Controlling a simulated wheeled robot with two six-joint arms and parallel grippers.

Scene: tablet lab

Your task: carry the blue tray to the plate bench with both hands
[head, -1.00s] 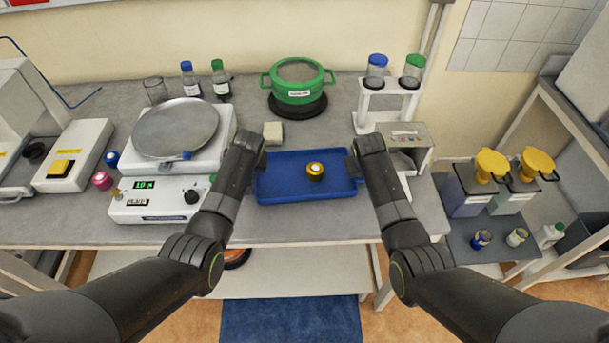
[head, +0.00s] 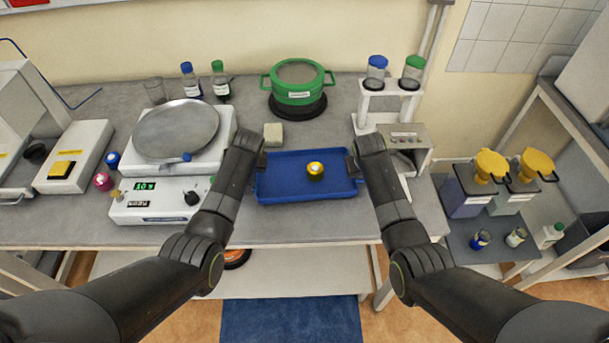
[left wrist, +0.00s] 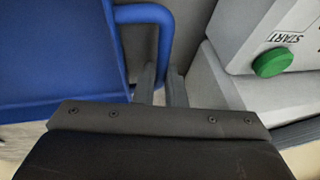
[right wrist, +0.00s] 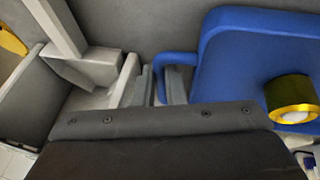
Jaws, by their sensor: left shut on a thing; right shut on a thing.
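The blue tray (head: 285,192) is level at the front of the grey bench, with a yellow-banded roll-like object (head: 315,169) in it. I cannot tell whether the tray touches the bench top. My left gripper (left wrist: 161,88) is shut on the tray's left handle (left wrist: 150,14). My right gripper (right wrist: 159,88) is shut on the right handle (right wrist: 168,62). In the head view, my left gripper (head: 258,160) and right gripper (head: 350,160) are at the tray's two ends, their fingertips mostly hidden. I cannot tell which surface is the plate bench.
A scale with a round pan (head: 176,130) stands left of the tray. A pale block (head: 273,134) and a green pot (head: 298,85) are behind it. A white rack (head: 390,105) and a grey device (head: 408,143) stand right. Yellow-topped containers (head: 487,165) are farther right.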

